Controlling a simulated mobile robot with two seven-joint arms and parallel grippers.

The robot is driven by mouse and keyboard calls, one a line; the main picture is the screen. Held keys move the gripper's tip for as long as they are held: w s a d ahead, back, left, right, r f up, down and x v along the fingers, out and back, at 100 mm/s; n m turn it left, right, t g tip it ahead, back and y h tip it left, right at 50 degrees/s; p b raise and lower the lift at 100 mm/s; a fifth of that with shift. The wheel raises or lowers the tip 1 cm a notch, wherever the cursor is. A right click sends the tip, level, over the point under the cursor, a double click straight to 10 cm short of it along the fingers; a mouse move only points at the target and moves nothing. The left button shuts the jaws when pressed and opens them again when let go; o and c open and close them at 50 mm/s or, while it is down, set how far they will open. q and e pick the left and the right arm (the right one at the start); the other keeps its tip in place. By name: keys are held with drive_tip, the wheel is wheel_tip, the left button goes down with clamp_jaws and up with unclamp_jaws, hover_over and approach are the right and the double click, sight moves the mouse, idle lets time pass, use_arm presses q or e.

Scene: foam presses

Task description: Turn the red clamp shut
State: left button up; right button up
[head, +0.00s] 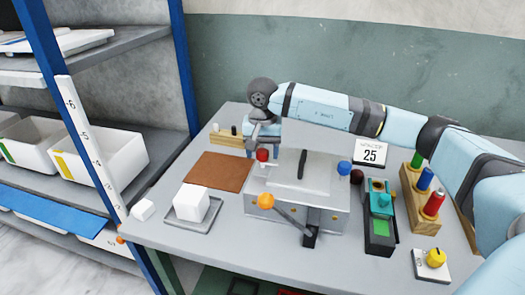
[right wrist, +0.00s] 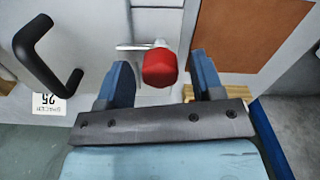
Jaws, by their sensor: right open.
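The red clamp knob (head: 262,155) sits on a thin metal rod at the far left of the grey press (head: 318,175). In the right wrist view the red knob (right wrist: 160,68) lies between my right gripper's two blue fingers, with gaps on both sides. My right gripper (head: 263,146) is open around the knob, reaching in from the back of the press. The fingers are partly hidden in the head view. My left gripper is not in view.
The press also carries a black handle (head: 302,164), a blue knob (head: 344,168) and an orange-ended lever (head: 266,201). A brown mat (head: 220,171) and a white block (head: 192,202) on a tray are left. A green device (head: 379,215) and coloured pegs (head: 433,204) stand right.

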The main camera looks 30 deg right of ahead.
sight(262, 151)
wheel_tip(262, 151, up, 14)
drive_tip(key=shift+f, duration=0.2)
idle(0.6)
